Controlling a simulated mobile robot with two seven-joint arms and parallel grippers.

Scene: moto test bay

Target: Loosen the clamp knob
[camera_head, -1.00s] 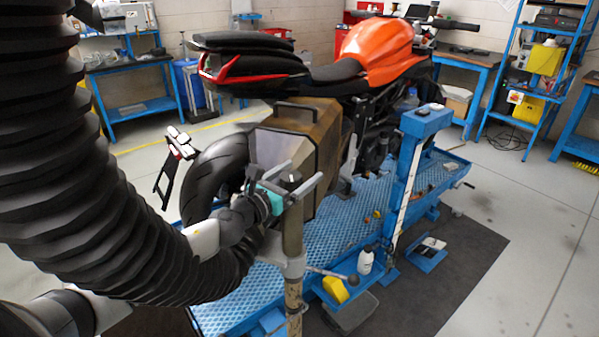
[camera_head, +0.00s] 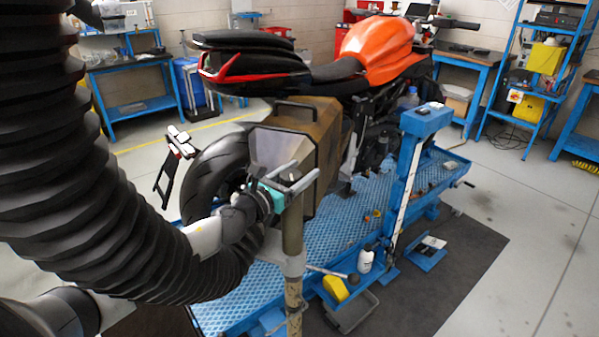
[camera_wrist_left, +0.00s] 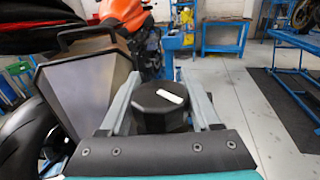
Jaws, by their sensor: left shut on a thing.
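The clamp knob (camera_wrist_left: 160,108) is a dark, many-sided knob with a white mark on top. It fills the space between the two grey fingers of my left gripper (camera_wrist_left: 163,100) in the left wrist view. In the head view, my left gripper (camera_head: 291,184) comes in from the left with its teal body, its fingers shut around the knob (camera_head: 291,176). The knob sits on top of an upright brownish post (camera_head: 292,232) with a grey collar lower down. The fingers partly hide the knob's sides. My right gripper is not in view.
A grey-brown case (camera_head: 322,125) and the orange motorcycle (camera_head: 378,50) stand close behind the post, on a blue lift platform (camera_head: 335,222). A blue column (camera_head: 408,180) rises to the right. A white bottle (camera_head: 365,259) and yellow object (camera_head: 335,288) lie near the front edge.

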